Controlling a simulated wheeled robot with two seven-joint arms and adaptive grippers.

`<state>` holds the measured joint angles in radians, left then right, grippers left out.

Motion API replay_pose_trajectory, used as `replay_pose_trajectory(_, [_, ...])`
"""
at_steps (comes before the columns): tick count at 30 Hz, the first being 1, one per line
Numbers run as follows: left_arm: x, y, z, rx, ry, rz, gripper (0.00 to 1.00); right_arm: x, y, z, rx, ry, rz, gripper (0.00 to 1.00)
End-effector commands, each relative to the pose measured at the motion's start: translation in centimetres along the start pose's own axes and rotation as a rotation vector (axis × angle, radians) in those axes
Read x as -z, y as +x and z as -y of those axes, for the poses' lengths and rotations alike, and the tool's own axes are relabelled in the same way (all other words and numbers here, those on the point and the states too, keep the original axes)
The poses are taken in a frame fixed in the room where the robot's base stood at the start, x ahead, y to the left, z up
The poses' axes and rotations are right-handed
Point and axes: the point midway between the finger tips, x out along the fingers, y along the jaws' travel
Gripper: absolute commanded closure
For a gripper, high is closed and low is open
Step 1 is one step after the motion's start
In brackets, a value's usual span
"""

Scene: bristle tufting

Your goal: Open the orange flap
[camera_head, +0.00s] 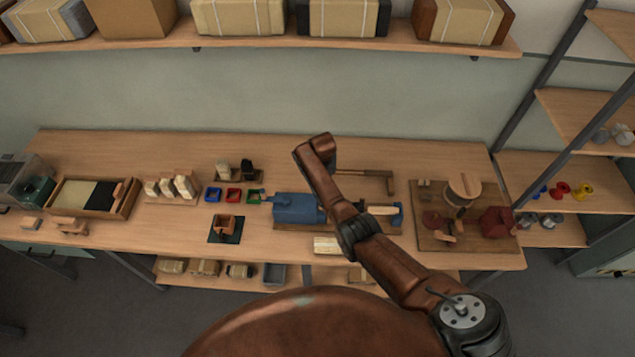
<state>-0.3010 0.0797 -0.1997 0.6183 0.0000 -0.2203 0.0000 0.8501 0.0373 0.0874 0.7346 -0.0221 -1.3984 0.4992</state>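I cannot clearly make out an orange flap. A small orange-brown box-like piece (226,222) stands on a dark green mat (222,238) left of the table's middle, and I cannot tell whether it has a flap. One of my arms comes in from the lower right and reaches up over the middle of the table. Its brown end link stands in front of a blue machine (297,209) and hides part of it. No gripper fingers show on this arm. My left gripper is out of view.
The wooden table (400,155) has free room at its back. A tray (128,205) is at the left, with red, green and blue bins (233,195) nearer the middle. A wooden board (428,243) with a spool (463,188) is at the right. Boxes line the wall shelf (290,42).

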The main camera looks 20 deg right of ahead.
Motion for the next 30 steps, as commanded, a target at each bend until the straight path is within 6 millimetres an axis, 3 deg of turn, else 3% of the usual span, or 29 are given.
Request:
replay_pose_trajectory(15, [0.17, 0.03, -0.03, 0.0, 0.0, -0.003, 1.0, 0.1, 0.11, -0.22, 0.003, 0.005, 0.013, 1.0])
replay_pose_trajectory(16, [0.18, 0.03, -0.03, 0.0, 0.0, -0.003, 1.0, 0.1, 0.11, -0.22, 0.003, 0.005, 0.013, 0.78])
replay_pose_trajectory(23, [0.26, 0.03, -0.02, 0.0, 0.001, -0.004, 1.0, 0.12, 0.08, -0.29, 0.001, 0.005, 0.013, 0.62])
replay_pose_trajectory(30, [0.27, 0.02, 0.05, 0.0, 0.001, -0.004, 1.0, 0.14, 0.06, -0.34, 0.0, 0.005, 0.013, 0.62])
